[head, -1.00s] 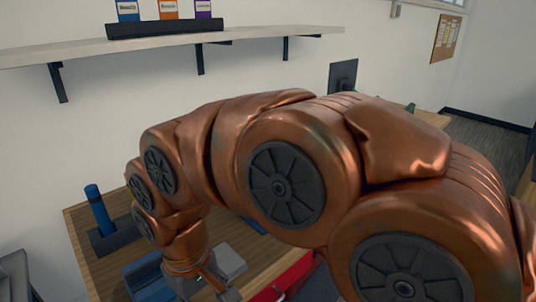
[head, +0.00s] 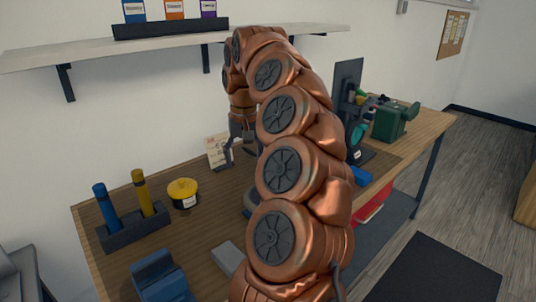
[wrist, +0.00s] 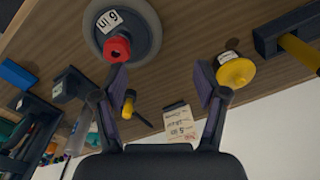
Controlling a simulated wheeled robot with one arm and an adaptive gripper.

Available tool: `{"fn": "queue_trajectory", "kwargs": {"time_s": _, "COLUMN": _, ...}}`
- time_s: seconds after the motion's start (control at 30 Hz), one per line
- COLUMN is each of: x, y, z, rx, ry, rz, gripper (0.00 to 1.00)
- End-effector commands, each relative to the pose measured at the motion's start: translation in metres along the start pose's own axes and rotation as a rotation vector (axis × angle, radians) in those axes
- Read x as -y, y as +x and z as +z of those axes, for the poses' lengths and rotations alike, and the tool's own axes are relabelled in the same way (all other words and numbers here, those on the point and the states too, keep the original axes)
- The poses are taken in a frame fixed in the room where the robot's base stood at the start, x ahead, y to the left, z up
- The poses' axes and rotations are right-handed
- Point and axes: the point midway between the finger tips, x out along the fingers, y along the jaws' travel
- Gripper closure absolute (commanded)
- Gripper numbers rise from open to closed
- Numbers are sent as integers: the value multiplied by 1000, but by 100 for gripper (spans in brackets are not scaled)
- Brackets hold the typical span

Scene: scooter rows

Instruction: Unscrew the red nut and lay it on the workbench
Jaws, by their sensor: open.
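The red nut (wrist: 118,50) sits at the middle of a round grey base (wrist: 146,38) with a white label, upper left of centre in the wrist view. Whether it is threaded on a stud cannot be seen. In the head view my arm hides the nut, and only an edge of the base (head: 249,203) shows. My gripper (wrist: 158,75) is open and empty; its left fingertip appears just below the nut in the picture, with no clear contact. In the head view my gripper (head: 243,150) hangs over the back of the wooden workbench (head: 205,232).
A yellow-topped pot (head: 183,192) and a rack (head: 133,230) with blue and yellow cylinders stand left. A note card (head: 218,150) stands at the back. A green device (head: 395,120) and a black stand (head: 347,95) are right. The front-left bench holds a blue block (head: 160,277).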

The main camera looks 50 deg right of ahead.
Motion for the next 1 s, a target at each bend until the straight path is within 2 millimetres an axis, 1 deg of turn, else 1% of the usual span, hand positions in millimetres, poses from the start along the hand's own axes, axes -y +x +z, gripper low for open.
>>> {"fn": "queue_trajectory", "kwargs": {"time_s": 0.03, "x": -15, "y": 3, "z": -8, "rx": 6, "ry": 54, "rz": 3, "gripper": 28}}
{"fn": "queue_trajectory", "kwargs": {"time_s": 0.1, "x": -34, "y": 6, "z": -13, "rx": 15, "ry": 114, "rz": 11, "gripper": 28}}
{"fn": "queue_trajectory", "kwargs": {"time_s": 0.2, "x": -54, "y": 10, "z": -18, "rx": 26, "ry": 180, "rz": 19, "gripper": 28}}
{"fn": "queue_trajectory", "kwargs": {"time_s": 0.3, "x": -65, "y": 13, "z": -19, "rx": 33, "ry": 215, "rz": 24, "gripper": 28}}
{"fn": "queue_trajectory", "kwargs": {"time_s": 0.4, "x": -69, "y": 15, "z": -20, "rx": 36, "ry": 228, "rz": 27, "gripper": 28}}
{"fn": "queue_trajectory", "kwargs": {"time_s": 0.57, "x": -70, "y": 24, "z": -19, "rx": 35, "ry": 229, "rz": 26, "gripper": 28}}
{"fn": "queue_trajectory", "kwargs": {"time_s": 1.0, "x": -70, "y": 71, "z": -17, "rx": 37, "ry": 226, "rz": 26, "gripper": 28}}
